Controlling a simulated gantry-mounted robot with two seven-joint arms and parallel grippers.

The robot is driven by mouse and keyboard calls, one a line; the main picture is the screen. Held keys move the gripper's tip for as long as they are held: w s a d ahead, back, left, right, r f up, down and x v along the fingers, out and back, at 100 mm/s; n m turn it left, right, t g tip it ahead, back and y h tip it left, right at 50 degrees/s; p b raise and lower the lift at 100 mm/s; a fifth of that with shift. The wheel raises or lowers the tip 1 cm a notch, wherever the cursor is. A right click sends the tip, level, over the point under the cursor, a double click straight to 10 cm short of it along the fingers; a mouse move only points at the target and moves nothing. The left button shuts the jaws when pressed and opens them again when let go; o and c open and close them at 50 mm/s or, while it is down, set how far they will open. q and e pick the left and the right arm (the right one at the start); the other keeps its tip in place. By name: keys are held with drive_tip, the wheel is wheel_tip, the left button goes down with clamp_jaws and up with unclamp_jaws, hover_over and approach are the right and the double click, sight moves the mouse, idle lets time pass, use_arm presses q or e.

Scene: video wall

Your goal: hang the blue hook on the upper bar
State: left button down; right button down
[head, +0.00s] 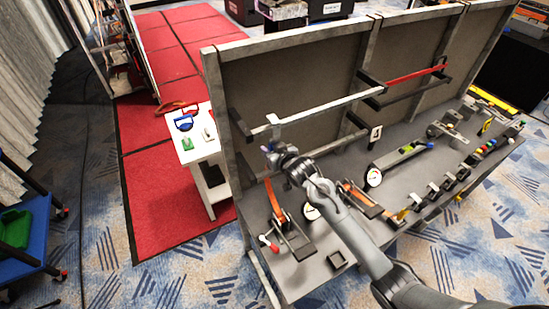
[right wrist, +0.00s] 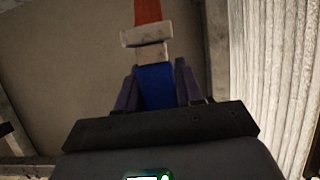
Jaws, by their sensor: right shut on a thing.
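My right gripper (head: 273,143) is at the left end of the pale upper bar (head: 330,105) on the panel. In the right wrist view, its two dark fingers (right wrist: 156,88) are shut on the blue hook (right wrist: 155,86). Beyond the blue part are a pale crosspiece (right wrist: 146,36) and a red-orange piece (right wrist: 148,10); I cannot tell whether these belong to the hook. In the head view the hook is too small to make out at the gripper. I cannot tell whether it touches the bar. My left gripper is not in view.
A grey bench (head: 400,175) below the panel carries clamps, gauges and levers, including an orange-handled one (head: 275,200). A red bar (head: 415,73) is mounted farther right. A white side table (head: 190,152) with small coloured items stands left of the panel.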

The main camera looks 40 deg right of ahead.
drive_tip(key=shift+w+d+f+b, duration=0.1)
drive_tip(key=shift+w+f+b, duration=0.3)
drive_tip(key=shift+f+b, duration=0.15)
drive_tip(key=shift+w+f+b, duration=0.35)
drive_tip(key=shift+f+b, duration=0.05)
drive_tip(key=shift+f, duration=0.2)
drive_tip(key=shift+f, duration=0.1)
drive_tip(key=c, duration=0.8)
unclamp_jaws()
drive_tip(key=shift+o, duration=0.8)
drive_tip(key=shift+s, duration=0.1)
